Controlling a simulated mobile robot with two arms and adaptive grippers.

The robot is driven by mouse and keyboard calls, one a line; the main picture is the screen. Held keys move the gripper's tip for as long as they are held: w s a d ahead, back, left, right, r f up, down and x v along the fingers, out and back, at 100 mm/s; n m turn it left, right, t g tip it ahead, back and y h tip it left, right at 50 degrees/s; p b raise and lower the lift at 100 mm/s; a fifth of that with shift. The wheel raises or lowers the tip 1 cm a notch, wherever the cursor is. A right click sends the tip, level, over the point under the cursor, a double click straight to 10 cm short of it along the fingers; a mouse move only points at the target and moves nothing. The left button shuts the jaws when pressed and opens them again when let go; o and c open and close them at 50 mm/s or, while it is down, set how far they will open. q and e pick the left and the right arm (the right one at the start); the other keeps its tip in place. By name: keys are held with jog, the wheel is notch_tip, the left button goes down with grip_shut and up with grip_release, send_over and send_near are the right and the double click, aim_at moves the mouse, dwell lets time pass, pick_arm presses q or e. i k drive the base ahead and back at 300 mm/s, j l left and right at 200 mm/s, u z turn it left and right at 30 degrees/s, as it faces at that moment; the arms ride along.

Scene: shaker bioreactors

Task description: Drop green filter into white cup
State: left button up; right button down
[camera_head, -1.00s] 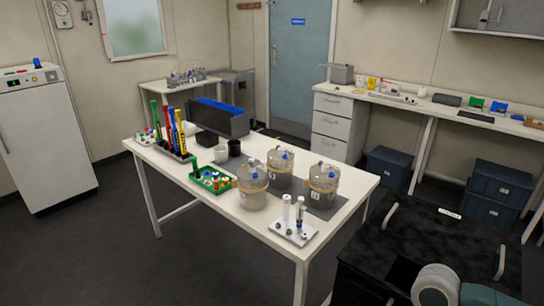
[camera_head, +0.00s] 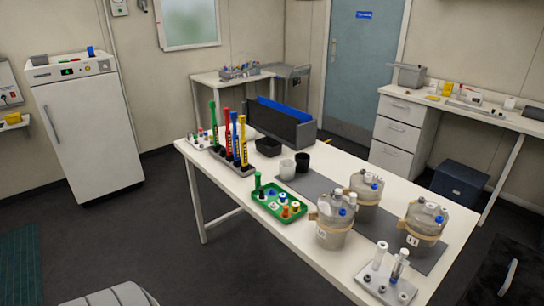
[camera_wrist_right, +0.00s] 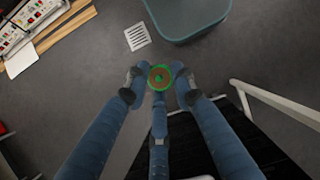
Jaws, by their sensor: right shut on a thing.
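The white cup (camera_head: 287,170) stands upright on the white table in the head view, left of a black cup (camera_head: 302,162). My right gripper (camera_wrist_right: 160,78) shows only in the right wrist view. Its fingers are closed on a small round green filter (camera_wrist_right: 160,77) with a brownish-red middle. Floor and a dark surface lie beneath it, and no cup shows there. My left gripper is not in view.
A green tray (camera_head: 258,203) with small coloured parts sits in front of the cups. Tall coloured markers (camera_head: 242,140) stand in a rack to the left. Several lidded vessels (camera_head: 334,236) stand to the right. A dark bin (camera_head: 289,128) is behind the cups.

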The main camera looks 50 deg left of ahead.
aim_at(287, 175)
jog(key=i+j, duration=0.1)
jog(key=j, duration=0.45)
jog(key=i+j, duration=0.1)
jog(key=j, duration=0.45)
jog(key=i+j, duration=0.1)
jog(key=j, duration=0.45)
jog(key=i+j, duration=0.1)
jog(key=j, duration=0.45)
jog(key=i+j, duration=0.1)
jog(key=j, duration=0.5)
jog(key=i+j, duration=0.1)
jog(key=j, duration=0.45)
